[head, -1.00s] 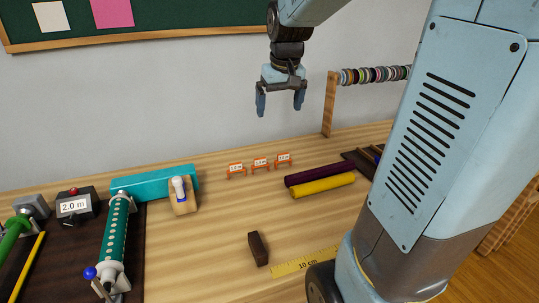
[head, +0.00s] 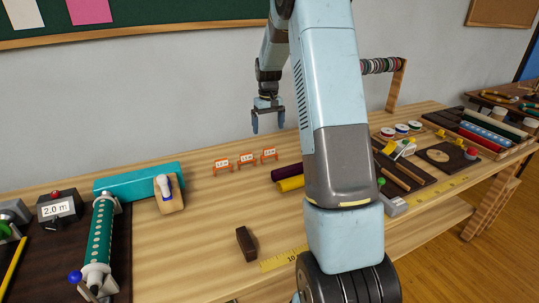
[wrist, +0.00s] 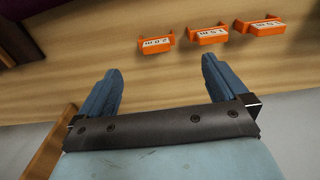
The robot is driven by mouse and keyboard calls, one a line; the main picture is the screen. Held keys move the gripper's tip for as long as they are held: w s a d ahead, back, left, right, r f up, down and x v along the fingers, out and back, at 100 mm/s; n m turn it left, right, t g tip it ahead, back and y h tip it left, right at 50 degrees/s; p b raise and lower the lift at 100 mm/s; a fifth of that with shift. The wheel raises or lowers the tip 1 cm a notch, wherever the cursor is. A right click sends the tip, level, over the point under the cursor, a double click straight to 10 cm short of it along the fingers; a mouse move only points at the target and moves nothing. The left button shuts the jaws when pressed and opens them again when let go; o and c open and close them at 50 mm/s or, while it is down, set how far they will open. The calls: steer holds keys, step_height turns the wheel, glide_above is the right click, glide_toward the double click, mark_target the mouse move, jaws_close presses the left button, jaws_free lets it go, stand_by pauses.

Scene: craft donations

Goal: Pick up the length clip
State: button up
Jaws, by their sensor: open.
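Three orange length clips with white labels stand in a row near the back of the workbench, left of centre in the head view: a left clip (head: 222,166), a middle clip (head: 246,161) and a right clip (head: 269,154). In the wrist view they show upside down: the 2.0 m clip (wrist: 156,44), the 1.5 m clip (wrist: 207,35) and the third clip (wrist: 259,26), its label hard to read. My gripper (head: 268,128) is open and empty, above the bench and apart from the clips. In the wrist view its fingers (wrist: 161,68) point towards the 2.0 m clip.
A box display (head: 56,207) reads 2.0 m at the left. A teal block (head: 135,180) lies left of the clips. Purple (head: 286,172) and yellow (head: 291,184) rolls lie to their right, partly behind my arm. A dark brown block (head: 246,243) sits in front on clear wood.

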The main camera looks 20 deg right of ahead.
steer(key=f, duration=0.2)
glide_above(270, 155)
steer(key=f, duration=0.7)
steer(key=shift+a+f, duration=0.2)
steer(key=shift+a, duration=0.05)
steer(key=shift+w+d+f, duration=0.1)
steer(key=shift+d+f, duration=0.05)
steer(key=shift+f, duration=1.2)
steer(key=shift+w+d+f, duration=0.1)
steer(key=shift+f, duration=1.25)
steer(key=shift+c, duration=0.3)
steer(key=c, duration=0.9)
steer(key=shift+o, duration=0.2)
steer(key=shift+r, duration=0.15)
